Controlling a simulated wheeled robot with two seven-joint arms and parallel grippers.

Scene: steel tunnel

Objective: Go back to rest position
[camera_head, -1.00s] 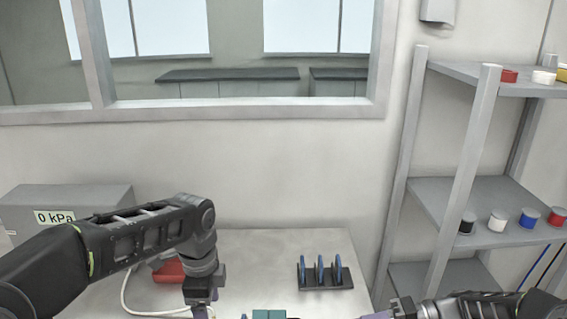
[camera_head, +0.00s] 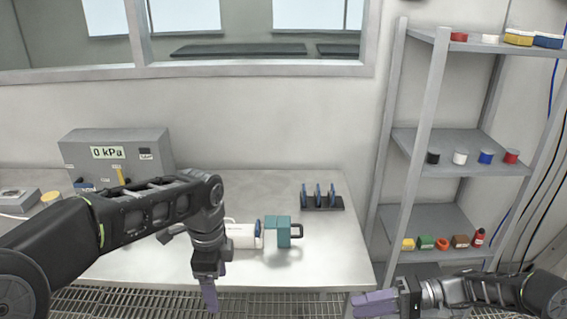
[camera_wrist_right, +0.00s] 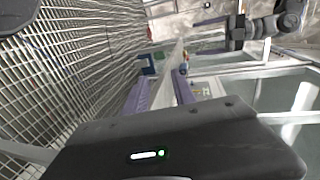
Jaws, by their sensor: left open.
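My left gripper (camera_head: 209,291) hangs in front of the table with its purple fingers pointing down; it is open and I see nothing in it. My right gripper (camera_head: 372,303) is low, just right of the table's front corner, with its purple fingers pointing left. On the table (camera_head: 330,255) a white cylinder (camera_head: 243,236) with a blue ring lies against a teal block (camera_head: 278,232) with a dark handle. Part of the cylinder is hidden behind my left arm.
A grey box (camera_head: 120,143) reading 0 kPa stands at the back left. A dark rack (camera_head: 322,203) with blue discs stands at the table's back right. Grey shelves (camera_head: 455,170) with small coloured containers stand at right. Metal grating (camera_head: 130,300) covers the floor in front.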

